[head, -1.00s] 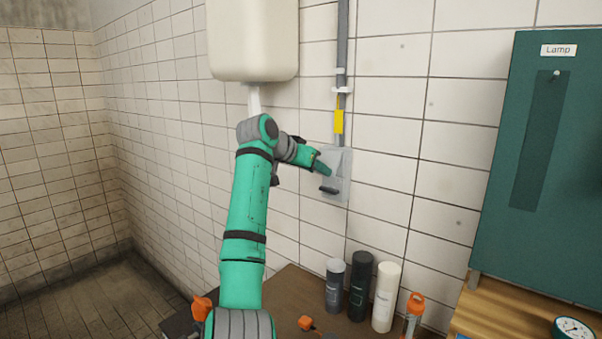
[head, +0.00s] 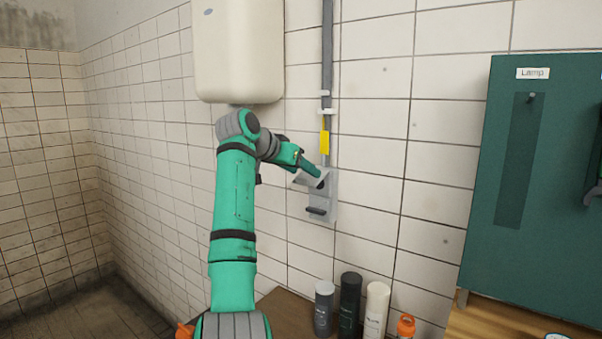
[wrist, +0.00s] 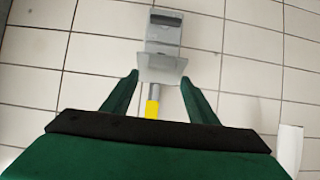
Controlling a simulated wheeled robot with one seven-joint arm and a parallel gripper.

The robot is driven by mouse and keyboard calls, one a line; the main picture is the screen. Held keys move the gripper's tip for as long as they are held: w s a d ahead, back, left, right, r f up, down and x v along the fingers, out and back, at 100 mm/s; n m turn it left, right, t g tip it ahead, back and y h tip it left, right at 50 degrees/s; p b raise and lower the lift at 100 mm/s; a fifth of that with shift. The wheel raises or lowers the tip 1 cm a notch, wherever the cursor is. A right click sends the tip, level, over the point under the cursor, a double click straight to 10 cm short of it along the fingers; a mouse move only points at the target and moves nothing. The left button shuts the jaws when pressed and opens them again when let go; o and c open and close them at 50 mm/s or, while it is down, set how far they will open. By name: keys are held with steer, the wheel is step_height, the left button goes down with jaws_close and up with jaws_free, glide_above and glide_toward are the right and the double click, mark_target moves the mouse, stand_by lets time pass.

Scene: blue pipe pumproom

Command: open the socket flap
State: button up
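The grey socket box (head: 326,205) is fixed to the tiled wall below a grey pipe. Its flap (head: 307,181) stands out from the wall, tilted away from the box front. A dark bar (head: 316,211) sticks out lower on the box. In the wrist view the flap (wrist: 162,68) shows as a light grey plate, with the grey box (wrist: 163,33) behind it. My gripper (head: 318,174) is at the upper part of the box, close to the flap. In the wrist view my gripper's fingers (wrist: 159,77) are apart, their tips beside the flap's edge; contact cannot be told.
A yellow-marked pipe (head: 325,143) runs up from the box. A white wall unit (head: 238,50) hangs above my arm. Bottles (head: 349,305) stand on a wooden surface below. A green cabinet (head: 535,190) is at the right. The wall around the box is clear.

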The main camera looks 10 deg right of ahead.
steer(key=v, duration=1)
steer(key=shift+s+a+r, duration=0.15)
steer(key=shift+s+a, duration=0.1)
steer(key=shift+c, duration=0.7)
